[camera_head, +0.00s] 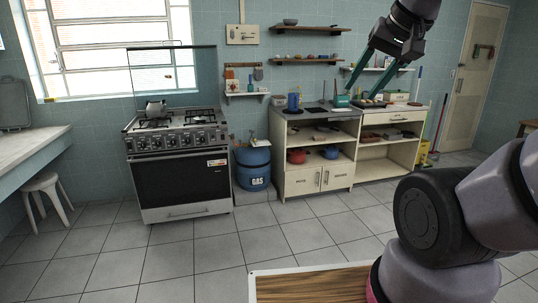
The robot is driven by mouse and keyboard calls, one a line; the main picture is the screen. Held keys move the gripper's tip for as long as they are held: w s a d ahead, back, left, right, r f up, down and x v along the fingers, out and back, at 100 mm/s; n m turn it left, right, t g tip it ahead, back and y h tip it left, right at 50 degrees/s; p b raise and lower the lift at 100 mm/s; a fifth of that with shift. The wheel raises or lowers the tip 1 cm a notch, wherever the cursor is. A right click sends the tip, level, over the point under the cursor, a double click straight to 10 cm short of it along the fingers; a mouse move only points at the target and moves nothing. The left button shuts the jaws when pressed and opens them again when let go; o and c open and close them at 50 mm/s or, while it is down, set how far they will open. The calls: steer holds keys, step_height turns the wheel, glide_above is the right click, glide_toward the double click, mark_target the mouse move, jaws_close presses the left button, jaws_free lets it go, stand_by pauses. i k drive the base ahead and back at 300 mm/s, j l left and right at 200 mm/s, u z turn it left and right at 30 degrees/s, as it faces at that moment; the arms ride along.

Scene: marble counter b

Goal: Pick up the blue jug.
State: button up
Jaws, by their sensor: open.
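A small blue jug (293,102) stands upright on the left part of the low cabinet's top (309,114), against the tiled wall. My gripper (362,92) hangs down from the upper right, with its two teal fingers spread apart. It is open and appears empty. In the picture its fingertips are to the right of the jug and apart from it. The fingers cover part of the items at the back of the cabinets.
Dark flat items lie right of the jug, and a teal object (341,101) stands near the fingertips. A gas stove (178,160) and blue gas barrel (252,167) are to the left. Wall shelves (305,28) hang above. A wooden surface (310,287) is in front; tiled floor lies between.

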mark_target(294, 99)
steer(key=i+l+z, duration=0.1)
steer(key=i+z, duration=0.35)
steer(key=i, duration=1.35)
steer(key=i+l, duration=0.1)
steer(key=i, duration=2.2)
steer(key=i+l+u, duration=0.1)
steer(key=i+u, duration=0.15)
steer(key=i, duration=0.6)
